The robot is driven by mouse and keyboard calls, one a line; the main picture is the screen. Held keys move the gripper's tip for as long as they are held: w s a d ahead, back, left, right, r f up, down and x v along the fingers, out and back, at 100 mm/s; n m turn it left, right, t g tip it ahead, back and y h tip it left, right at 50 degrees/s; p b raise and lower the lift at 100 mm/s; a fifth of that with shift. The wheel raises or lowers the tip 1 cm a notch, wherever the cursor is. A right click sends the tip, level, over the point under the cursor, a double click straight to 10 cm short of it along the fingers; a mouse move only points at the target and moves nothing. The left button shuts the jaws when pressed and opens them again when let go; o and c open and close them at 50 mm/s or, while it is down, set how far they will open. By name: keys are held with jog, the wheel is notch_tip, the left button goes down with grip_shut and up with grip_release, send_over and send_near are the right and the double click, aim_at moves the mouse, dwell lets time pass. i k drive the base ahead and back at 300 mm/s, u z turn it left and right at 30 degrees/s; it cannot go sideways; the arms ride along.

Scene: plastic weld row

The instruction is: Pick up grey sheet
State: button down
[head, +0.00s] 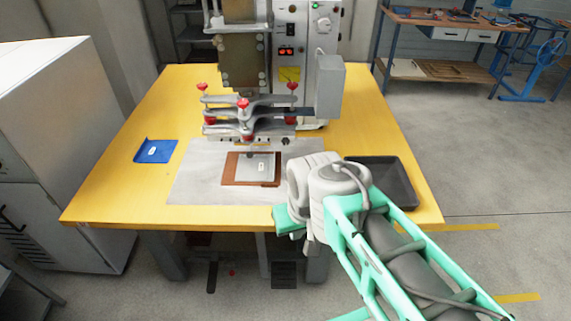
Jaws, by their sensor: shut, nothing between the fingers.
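A grey sheet (258,165) lies flat on a brown board (231,170) on the pale metal plate under the welding machine. It has a small white label, and its right part is close to my arm in the picture. My gripper (284,222) is at the front edge of the yellow table, in front of and to the right of the sheet. It is apart from the sheet. The fingers are mostly hidden by the green gripper body and the white wrist; I see nothing held.
The welding machine's clamp (247,112) with red knobs hangs just behind the sheet. A black tray (402,188) stands at the right, partly behind my arm. The table's front left is clear.

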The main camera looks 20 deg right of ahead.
aim_at(261, 168)
jog(key=k, duration=0.5)
jog(key=u, duration=0.55)
jog(key=i, duration=0.6)
jog(key=u, duration=0.75)
jog(key=i, duration=0.5)
jog(key=u, duration=0.2)
